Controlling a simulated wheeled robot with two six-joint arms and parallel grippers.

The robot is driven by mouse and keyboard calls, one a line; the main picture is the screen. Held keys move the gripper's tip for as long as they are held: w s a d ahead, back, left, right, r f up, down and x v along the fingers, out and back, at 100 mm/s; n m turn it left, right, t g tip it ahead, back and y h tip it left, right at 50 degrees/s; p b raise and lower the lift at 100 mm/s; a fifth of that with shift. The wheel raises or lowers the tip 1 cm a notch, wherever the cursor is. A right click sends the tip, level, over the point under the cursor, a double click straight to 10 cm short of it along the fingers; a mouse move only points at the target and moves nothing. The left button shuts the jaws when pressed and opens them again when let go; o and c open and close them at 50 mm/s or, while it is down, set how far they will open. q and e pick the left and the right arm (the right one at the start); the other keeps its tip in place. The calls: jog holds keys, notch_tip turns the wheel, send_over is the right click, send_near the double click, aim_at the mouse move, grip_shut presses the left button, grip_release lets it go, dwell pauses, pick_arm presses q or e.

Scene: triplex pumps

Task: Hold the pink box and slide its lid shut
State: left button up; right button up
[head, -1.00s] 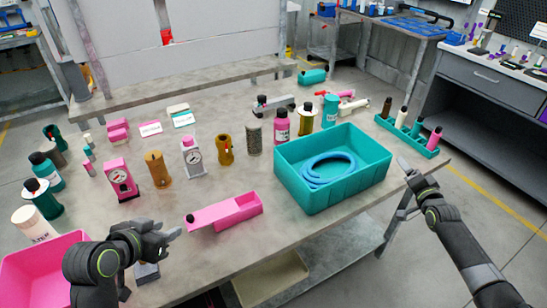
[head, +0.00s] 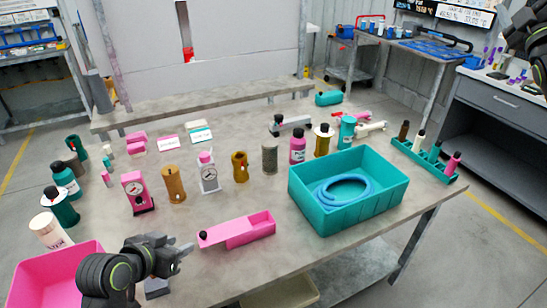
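The pink box (head: 262,226) lies on the table near its front edge, with its right part open at the top. Its pink lid (head: 222,236) sticks out to the left and has a black knob (head: 203,235) at its left end. My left gripper (head: 184,252) is just left of the knob, apart from it. Its fingers look spread and nothing shows between them. My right arm's dark end (head: 528,32) is raised at the top right corner, far from the box. It is cut off by the frame edge, and its fingers cannot be made out clearly.
A teal bin (head: 345,215) with a blue hose ring (head: 343,188) stands right of the box. A pink bin (head: 50,268) is at the front left. Several bottles and gauges, including a pink gauge (head: 137,190), stand behind the box. A teal rack (head: 424,158) is at the right.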

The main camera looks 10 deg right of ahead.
jog(key=s+d+r+n+h, duration=0.1)
jog(key=s+r+n+h, duration=0.2)
jog(key=r, duration=0.6)
jog(key=w+a+f+m+g, duration=0.1)
jog(key=w+a+f+g, duration=0.15)
jog(key=w+f, duration=0.55)
jog(key=w+a+f+m+g, duration=0.15)
jog(key=w+f+g, duration=0.3)
jog(key=f, duration=0.55)
jog(key=w+a+f+n+g+y, duration=0.1)
jog(key=w+a+f+g+y, duration=0.2)
jog(key=a+f, duration=0.6)
jog(key=w+a+f+g+y, duration=0.2)
jog(key=a+f+g+y, duration=0.1)
jog(key=a+f, duration=0.55)
jog(key=n+g+y, duration=0.5)
jog(key=n+g, duration=0.1)
jog(key=g, duration=0.6)
send_near(247, 227)
jog(key=x, duration=0.3)
jog(key=w+x, duration=0.1)
jog(key=x, duration=0.7)
jog(key=shift+w+d+f, duration=0.2)
jog(key=shift+w+f, duration=0.05)
jog(key=shift+f, duration=0.15)
